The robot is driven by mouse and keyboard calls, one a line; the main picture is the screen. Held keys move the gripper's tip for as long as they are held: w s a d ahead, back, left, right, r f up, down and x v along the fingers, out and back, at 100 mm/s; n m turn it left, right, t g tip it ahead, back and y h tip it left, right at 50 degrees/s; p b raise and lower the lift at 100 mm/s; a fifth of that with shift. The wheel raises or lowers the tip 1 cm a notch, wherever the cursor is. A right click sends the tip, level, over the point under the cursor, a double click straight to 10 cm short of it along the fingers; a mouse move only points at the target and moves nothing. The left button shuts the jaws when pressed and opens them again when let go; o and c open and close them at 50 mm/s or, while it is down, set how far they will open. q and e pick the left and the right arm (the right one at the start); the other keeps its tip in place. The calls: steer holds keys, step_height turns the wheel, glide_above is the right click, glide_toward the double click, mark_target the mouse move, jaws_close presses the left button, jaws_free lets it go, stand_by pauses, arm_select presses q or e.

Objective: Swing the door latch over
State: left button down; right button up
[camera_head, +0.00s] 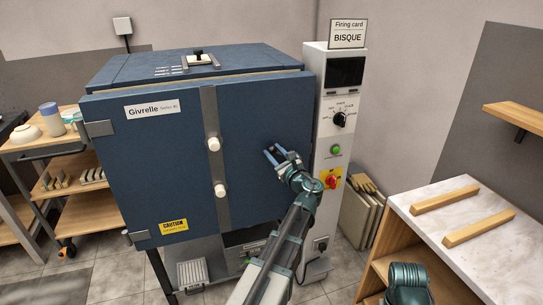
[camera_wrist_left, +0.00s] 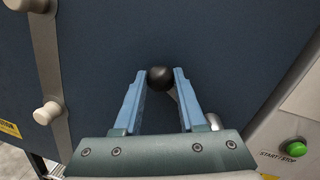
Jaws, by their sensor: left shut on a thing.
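The blue kiln's door (camera_head: 160,170) is shut. The door latch shows in the left wrist view as a black ball knob (camera_wrist_left: 160,78), with a short grey lever running down behind the right finger. My left gripper (camera_head: 272,153) is at the right edge of the door. In the left wrist view its two blue fingers (camera_wrist_left: 160,88) are shut on the black knob, one on each side. In the head view the fingers and wrist mostly hide the latch. Only a teal link of my right arm shows at the bottom right; its gripper is out of frame.
The white control column (camera_head: 337,110) with dial, green button and red switch (camera_head: 331,181) stands close right of my left wrist. Two white knobs (camera_head: 213,144) stick out of the door. A marble-topped bench (camera_head: 470,210) with wooden bars is at the right.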

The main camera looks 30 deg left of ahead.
arm_select(q)
steer(key=w+d+r+m, duration=0.1)
steer(key=m, duration=0.1)
steer(key=w+d+r+m+t+p, duration=0.1)
steer(key=r+m, duration=0.1)
steer(key=w+d+r+m+p, duration=0.1)
steer(key=m, duration=0.2)
steer(key=shift+w+r, duration=0.15)
steer(key=shift+w, duration=0.2)
steer(key=w+m, duration=0.1)
steer(key=d+m+t, duration=0.1)
steer(key=m, duration=0.1)
steer(key=shift+w+d+r+p, duration=0.25)
steer(key=shift+w+r+p, duration=0.05)
steer(key=shift+w+r, duration=0.05)
steer(key=shift+w+d+r+m+t, duration=0.15)
steer(key=shift+w+d+m, duration=0.35)
steer(key=shift+m, duration=0.3)
steer(key=shift+w+d+m+t, duration=0.15)
steer(key=shift+w+d+m, duration=0.3)
steer(key=shift+m, duration=0.35)
steer(key=shift+w, duration=0.1)
steer(key=c, duration=0.5)
jaws_free()
steer(key=b+v, duration=0.2)
steer(key=v, duration=1.2)
steer(key=shift+a+r, duration=0.1)
steer(key=shift+r, duration=0.05)
